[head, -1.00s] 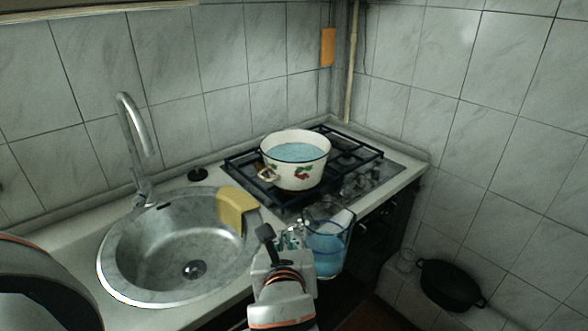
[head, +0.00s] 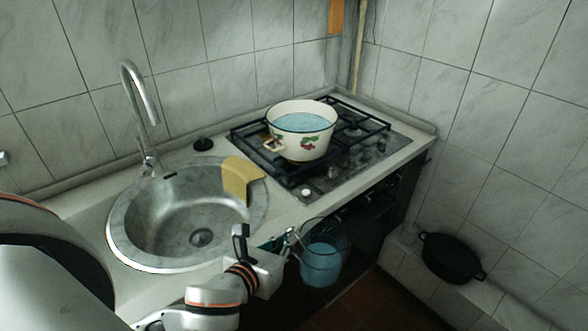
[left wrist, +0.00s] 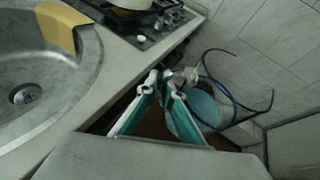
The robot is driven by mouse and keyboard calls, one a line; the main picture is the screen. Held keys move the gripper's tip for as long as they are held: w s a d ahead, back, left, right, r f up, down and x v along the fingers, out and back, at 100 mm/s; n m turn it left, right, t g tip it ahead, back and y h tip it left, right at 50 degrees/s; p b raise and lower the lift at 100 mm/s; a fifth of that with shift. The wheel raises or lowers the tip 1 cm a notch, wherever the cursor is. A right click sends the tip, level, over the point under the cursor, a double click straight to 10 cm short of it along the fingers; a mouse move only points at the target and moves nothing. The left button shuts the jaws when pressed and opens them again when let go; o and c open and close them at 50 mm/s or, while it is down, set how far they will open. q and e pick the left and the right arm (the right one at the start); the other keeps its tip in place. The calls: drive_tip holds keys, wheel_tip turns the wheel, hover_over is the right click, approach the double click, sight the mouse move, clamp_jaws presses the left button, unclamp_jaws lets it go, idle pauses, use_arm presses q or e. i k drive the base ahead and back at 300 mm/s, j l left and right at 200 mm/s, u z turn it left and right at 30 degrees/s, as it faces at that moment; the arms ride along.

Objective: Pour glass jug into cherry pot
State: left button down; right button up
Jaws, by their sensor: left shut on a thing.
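The cherry pot (head: 298,146), white enamel with a dark rim and cherry prints, stands upright on the hob with light blue liquid inside. Its lower edge shows at the top of the left wrist view (left wrist: 130,4). The clear glass jug (head: 322,265) holds blue liquid and hangs roughly upright in front of the counter edge, lower than the pot and apart from it. My left gripper (head: 284,246) is shut on the jug at its handle side. In the left wrist view the fingers (left wrist: 162,82) partly hide the jug (left wrist: 196,108). My right gripper is out of view.
A round steel sink (head: 170,222) with a tap (head: 140,110) lies left, a yellow cloth (head: 241,180) over its rim. The black hob grate (head: 262,150) surrounds the pot. A black pan (head: 452,258) sits low at the right wall. Open space lies in front of the cabinets.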

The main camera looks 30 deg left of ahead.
sight(300, 130)
drive_tip(key=u, duration=0.65)
drive_tip(key=i+l+u, duration=0.1)
drive_tip(key=u, duration=1.15)
drive_tip(key=l+u, duration=0.15)
drive_tip(key=u, duration=1.1)
drive_tip(key=l+u, duration=0.15)
drive_tip(key=u, duration=1.1)
drive_tip(key=k+u, duration=0.1)
drive_tip(key=u, duration=0.55)
drive_tip(key=k+u, duration=0.2)
drive_tip(key=k+l, duration=0.05)
drive_tip(key=k, duration=0.05)
